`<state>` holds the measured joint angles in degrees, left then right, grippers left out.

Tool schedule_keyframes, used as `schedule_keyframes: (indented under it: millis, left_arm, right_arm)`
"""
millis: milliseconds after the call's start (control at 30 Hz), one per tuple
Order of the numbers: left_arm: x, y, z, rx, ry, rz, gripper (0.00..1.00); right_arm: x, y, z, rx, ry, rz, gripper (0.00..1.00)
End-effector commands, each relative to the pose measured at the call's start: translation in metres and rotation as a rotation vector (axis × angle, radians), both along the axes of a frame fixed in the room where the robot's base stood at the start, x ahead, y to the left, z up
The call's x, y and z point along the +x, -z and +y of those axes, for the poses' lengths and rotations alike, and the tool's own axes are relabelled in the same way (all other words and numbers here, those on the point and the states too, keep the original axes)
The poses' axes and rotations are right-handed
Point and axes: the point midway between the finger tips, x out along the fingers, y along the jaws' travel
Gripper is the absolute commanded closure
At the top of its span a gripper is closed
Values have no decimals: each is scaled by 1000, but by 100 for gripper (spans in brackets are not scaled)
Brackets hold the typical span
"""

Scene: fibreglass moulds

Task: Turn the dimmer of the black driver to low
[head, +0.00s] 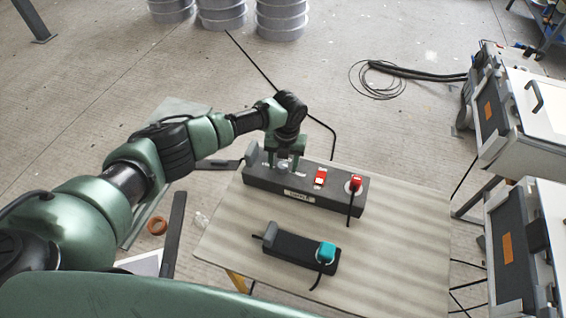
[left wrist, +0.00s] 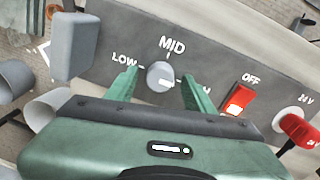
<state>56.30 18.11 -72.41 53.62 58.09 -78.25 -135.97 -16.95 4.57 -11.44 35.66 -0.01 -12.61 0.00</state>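The black driver (head: 318,194) is a long dark box on the table. It carries a red switch (head: 320,177) and a red plug (head: 354,185). In the left wrist view its grey round dimmer knob (left wrist: 160,75) sits among the labels LOW, MID and one partly hidden label ending in H. I cannot tell for sure which label the knob's mark points to. My left gripper (head: 285,160) is over the driver's left part. In the left wrist view its green fingers (left wrist: 158,86) stand open on both sides of the knob, with gaps visible. My right gripper is not in view.
A smaller dark box (head: 295,250) with a teal plug (head: 326,252) lies nearer on the table (head: 400,240). The table's right side is clear. White-and-dark cases (head: 530,240) stand at the right. A coiled black cable (head: 385,75) lies on the floor behind.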

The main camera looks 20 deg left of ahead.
Motion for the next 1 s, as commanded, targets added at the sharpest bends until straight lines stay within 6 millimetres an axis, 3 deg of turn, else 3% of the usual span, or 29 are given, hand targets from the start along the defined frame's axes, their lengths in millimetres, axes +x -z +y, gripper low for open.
schedule_keyframes:
  millis: [33,167,200,567,1000]
  left_arm:
    - [0,0,0,0,0,0,61]
    - [0,0,0,0,0,0,97]
    - [0,0,0,0,0,0,100]
    - [0,0,0,0,-54,2,100]
    - [0,0,-1,-1,-395,2,100]
  right_arm:
    - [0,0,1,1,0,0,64]
    - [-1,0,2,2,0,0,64]
    - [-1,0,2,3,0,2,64]
    - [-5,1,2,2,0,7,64]
    - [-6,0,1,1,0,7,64]
